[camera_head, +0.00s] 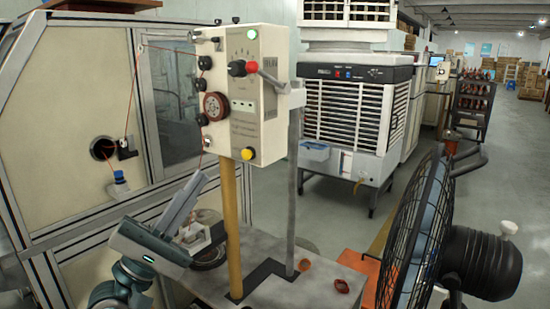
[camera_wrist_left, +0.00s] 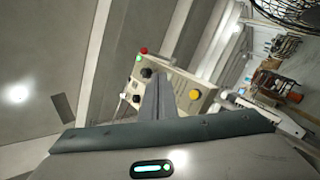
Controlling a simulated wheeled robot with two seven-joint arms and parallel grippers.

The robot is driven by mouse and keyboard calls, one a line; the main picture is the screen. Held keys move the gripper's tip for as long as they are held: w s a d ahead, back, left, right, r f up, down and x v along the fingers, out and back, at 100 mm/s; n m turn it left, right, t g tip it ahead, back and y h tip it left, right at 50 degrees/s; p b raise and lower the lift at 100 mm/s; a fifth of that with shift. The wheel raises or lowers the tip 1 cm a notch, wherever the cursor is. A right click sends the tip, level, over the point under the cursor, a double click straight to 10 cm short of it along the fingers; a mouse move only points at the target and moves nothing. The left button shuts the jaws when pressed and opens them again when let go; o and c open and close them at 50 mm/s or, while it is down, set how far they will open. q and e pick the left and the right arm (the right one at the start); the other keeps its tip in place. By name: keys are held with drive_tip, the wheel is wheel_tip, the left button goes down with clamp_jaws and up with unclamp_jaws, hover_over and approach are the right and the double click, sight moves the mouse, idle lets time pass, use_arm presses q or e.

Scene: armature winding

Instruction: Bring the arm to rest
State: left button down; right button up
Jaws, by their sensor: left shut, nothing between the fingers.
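My left gripper (camera_head: 199,180) comes in from the lower left in the head view, in front of the winding machine, tilted up and to the right. Its fingers are shut together with nothing between them. In the left wrist view the closed fingers (camera_wrist_left: 156,88) rise from the grey gripper body, with the control box behind them. The cream control box (camera_head: 241,95) on its posts stands to the upper right of the gripper. My right gripper is not in view.
A tan post (camera_head: 231,230) and a grey post (camera_head: 293,180) rise from the grey table (camera_head: 262,290). Two small reddish rings lie on the table's right side. A black caged fan (camera_head: 412,240) stands at the right. A large air cooler (camera_head: 350,110) stands behind.

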use_arm(q)
drive_tip(key=w+a+f+t+y, duration=0.15)
drive_tip(key=w+f+y, duration=0.4)
drive_tip(key=f, duration=0.65)
drive_tip(key=w+a+f+y, duration=0.2)
drive_tip(key=w+f+y, duration=0.3)
drive_tip(key=f, duration=0.7)
drive_tip(key=s+a+f+m+g+y, duration=0.1)
drive_tip(key=a+f+m+g+y, duration=0.1)
drive_tip(key=f, duration=1.3)
drive_tip(key=s+a+f+m+g+y, duration=0.1)
drive_tip(key=f+m+g+y, duration=0.1)
drive_tip(key=f, duration=1.3)
drive_tip(key=s+f+m+g+y, duration=0.1)
drive_tip(key=s+f+m+g, duration=0.15)
drive_tip(key=s+f, duration=0.85)
drive_tip(key=s+f+m+g+y, duration=0.25)
drive_tip(key=s+f, duration=0.35)
drive_tip(key=f, duration=0.9)
drive_tip(key=s+f+m+g, duration=0.1)
drive_tip(key=s+f+m, duration=0.1)
drive_tip(key=s+f, duration=0.3)
drive_tip(key=s+f+m+g, duration=0.2)
drive_tip(key=s+f, duration=0.3)
drive_tip(key=s, duration=0.8)
drive_tip(key=s+d+f+m+g, duration=0.1)
drive_tip(key=s+f+m+g, duration=0.1)
drive_tip(key=s+f, duration=0.3)
drive_tip(key=s, duration=0.4)
drive_tip(key=shift+f, duration=0.4)
